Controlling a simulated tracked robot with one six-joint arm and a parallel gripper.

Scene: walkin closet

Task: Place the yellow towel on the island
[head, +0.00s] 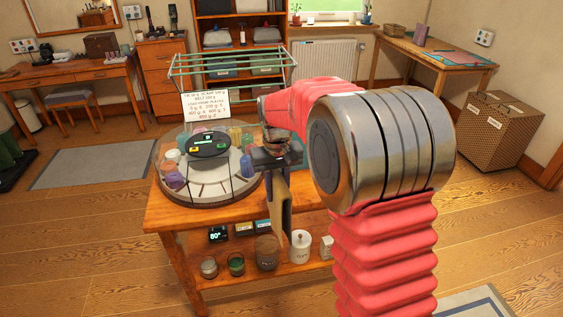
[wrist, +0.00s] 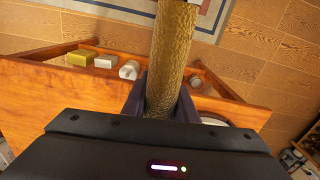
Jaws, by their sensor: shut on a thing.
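My gripper (head: 278,170) is shut on the yellow towel, a ribbed olive-yellow cloth (wrist: 170,62) that fills the space between the jaws in the wrist view (wrist: 160,102). In the head view the towel (head: 286,222) hangs down as a narrow strip, mostly seen edge-on, at the front right part of the island. The island (head: 172,213) is an orange-brown wooden table with a lower shelf. Its top also shows in the wrist view (wrist: 45,100). I cannot tell whether the towel touches the island. My arm hides the island's right part.
A round glass-covered carousel (head: 225,192) takes up the left of the island top, with a sign (head: 207,105) behind it. Jars, such as a white canister (head: 300,247), stand on the lower shelf. A green wire rack (head: 232,65) shows behind. Open floor lies at left.

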